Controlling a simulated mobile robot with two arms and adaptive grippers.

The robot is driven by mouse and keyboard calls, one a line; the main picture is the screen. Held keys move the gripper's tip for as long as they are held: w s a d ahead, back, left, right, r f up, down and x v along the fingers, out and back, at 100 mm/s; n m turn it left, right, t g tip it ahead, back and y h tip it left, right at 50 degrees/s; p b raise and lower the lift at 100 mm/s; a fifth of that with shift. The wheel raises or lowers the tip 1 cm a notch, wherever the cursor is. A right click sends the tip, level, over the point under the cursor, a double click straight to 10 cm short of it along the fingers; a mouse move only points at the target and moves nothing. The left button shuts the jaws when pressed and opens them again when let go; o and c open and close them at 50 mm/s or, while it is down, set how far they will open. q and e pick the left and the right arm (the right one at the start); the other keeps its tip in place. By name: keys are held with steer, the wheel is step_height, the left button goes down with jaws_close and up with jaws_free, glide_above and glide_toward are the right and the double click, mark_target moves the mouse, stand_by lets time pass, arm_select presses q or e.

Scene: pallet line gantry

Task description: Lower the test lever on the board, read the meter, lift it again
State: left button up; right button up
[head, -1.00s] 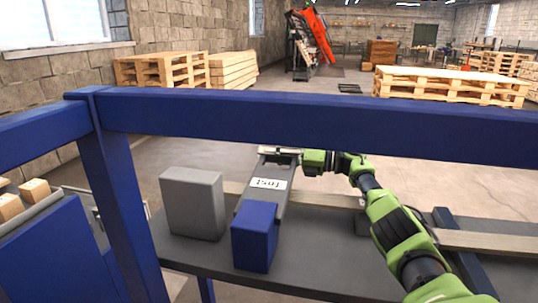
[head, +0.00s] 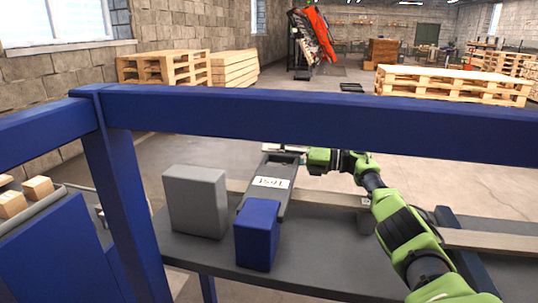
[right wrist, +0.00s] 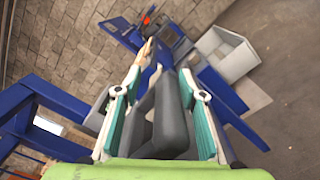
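On the dark grey table stands a slanted grey piece (head: 283,201) with a white label (head: 270,183), whose text is upside down and hard to read. I cannot make out a separate lever or a meter face. My right gripper (head: 289,155) is at the far end of this piece, partly hidden by the blue beam. In the right wrist view its two green-padded fingers (right wrist: 160,75) stand apart, with dark grey shapes (right wrist: 172,115) showing between them. I cannot tell whether they touch. My left gripper is not in view.
A blue beam (head: 320,121) and post (head: 122,200) cross in front of me. A grey box (head: 195,202) and a blue box (head: 257,235) stand on the table (head: 220,255). Small wooden blocks (head: 38,188) lie at left. Pallets (head: 450,86) stand on the floor behind.

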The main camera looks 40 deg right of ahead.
steer(key=v, duration=1.1)
steer(key=shift+r, duration=0.15)
steer(key=shift+s, duration=0.2)
